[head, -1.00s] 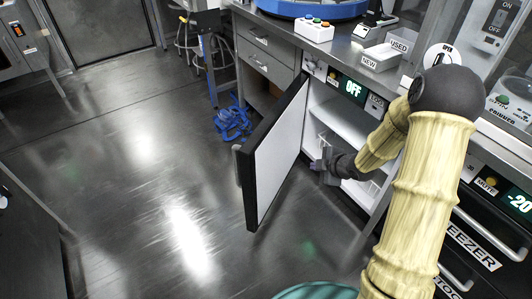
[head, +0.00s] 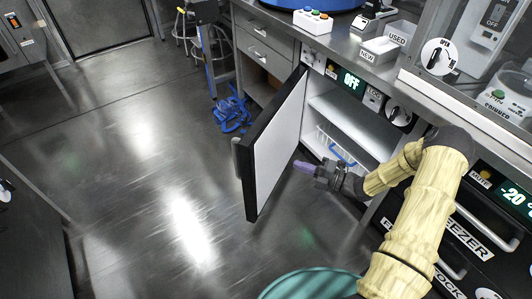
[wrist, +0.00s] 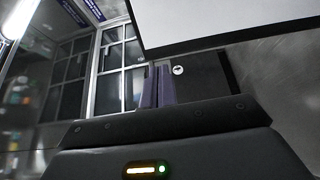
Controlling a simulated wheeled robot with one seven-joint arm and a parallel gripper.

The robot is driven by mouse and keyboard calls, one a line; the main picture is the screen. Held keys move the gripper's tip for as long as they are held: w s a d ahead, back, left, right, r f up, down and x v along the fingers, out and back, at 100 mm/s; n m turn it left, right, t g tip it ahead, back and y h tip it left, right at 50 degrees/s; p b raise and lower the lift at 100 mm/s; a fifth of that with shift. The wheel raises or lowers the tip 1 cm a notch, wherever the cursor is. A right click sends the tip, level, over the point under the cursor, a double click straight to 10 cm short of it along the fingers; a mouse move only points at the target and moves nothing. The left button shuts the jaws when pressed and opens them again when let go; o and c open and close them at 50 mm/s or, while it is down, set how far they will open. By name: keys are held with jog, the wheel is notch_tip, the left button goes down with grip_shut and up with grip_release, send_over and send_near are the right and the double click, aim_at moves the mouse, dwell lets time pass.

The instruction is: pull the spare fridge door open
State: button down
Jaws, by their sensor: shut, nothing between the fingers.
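The spare fridge under the counter has its door (head: 276,150) swung wide open, with the white inner face toward the cabinet. The door's handle (head: 237,158) shows on its far outer edge. The fridge interior (head: 345,125) shows white shelves and a rack with a blue item. My gripper (head: 299,165) is shut and empty, in front of the opening on the inner side of the door, apart from it as far as I can tell. In the wrist view my gripper's purple fingers (wrist: 155,86) are together, and the door's white panel (wrist: 220,18) fills the upper right.
A blue stool-like object (head: 232,110) lies on the floor behind the door. A teal round bin (head: 310,284) stands at the bottom. The freezer (head: 465,240) is at the right. The floor left of the door is clear.

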aim_at(256, 149)
jog(key=shift+w+a, duration=0.1)
jog(key=b+x, duration=0.2)
jog(key=x, duration=1.1)
jog(key=shift+w+a+b, duration=0.15)
jog(key=shift+a+b, duration=0.15)
jog(key=shift+b, duration=0.1)
